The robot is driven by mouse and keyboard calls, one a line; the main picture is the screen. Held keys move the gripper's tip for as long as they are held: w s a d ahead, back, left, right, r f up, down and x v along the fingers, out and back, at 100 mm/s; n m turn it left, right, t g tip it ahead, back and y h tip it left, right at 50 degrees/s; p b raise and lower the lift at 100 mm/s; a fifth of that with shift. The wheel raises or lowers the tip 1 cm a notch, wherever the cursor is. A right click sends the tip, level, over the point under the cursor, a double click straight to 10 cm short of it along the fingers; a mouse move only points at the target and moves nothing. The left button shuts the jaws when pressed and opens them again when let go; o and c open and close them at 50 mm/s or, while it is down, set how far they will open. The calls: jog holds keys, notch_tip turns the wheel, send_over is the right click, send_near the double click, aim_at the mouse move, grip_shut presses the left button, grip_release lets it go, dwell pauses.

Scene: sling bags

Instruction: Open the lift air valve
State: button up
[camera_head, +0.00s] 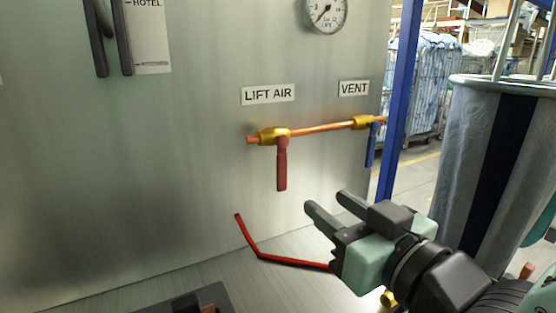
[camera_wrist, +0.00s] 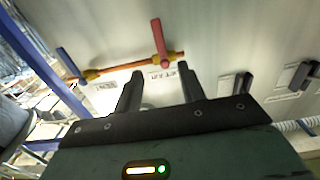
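The lift air valve has a red handle (camera_head: 282,165) that hangs straight down from a brass body (camera_head: 273,135) on a copper pipe (camera_head: 325,127). A label reading LIFT AIR (camera_head: 268,94) is above it on the metal panel. In the wrist view the red handle (camera_wrist: 158,38) shows beyond my fingertips, near the top middle. My gripper (camera_head: 328,208) is open and empty, below and to the right of the red handle, apart from it. Its two fingers (camera_wrist: 160,83) stand wide apart in the wrist view.
A blue vent handle (camera_head: 371,146) hangs at the pipe's right end under a VENT label (camera_head: 354,88). A blue post (camera_head: 398,95) stands just right of it. A bent red rod (camera_head: 262,256) lies low by the panel. A grey sling bag (camera_head: 490,170) hangs at right.

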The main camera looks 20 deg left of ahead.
aim_at(284, 170)
jog(key=p+x, duration=0.8)
jog(key=x, duration=0.8)
jog(key=shift+w+a, duration=0.15)
jog(key=shift+a, duration=0.1)
jog(key=shift+f, duration=0.1)
grip_shut()
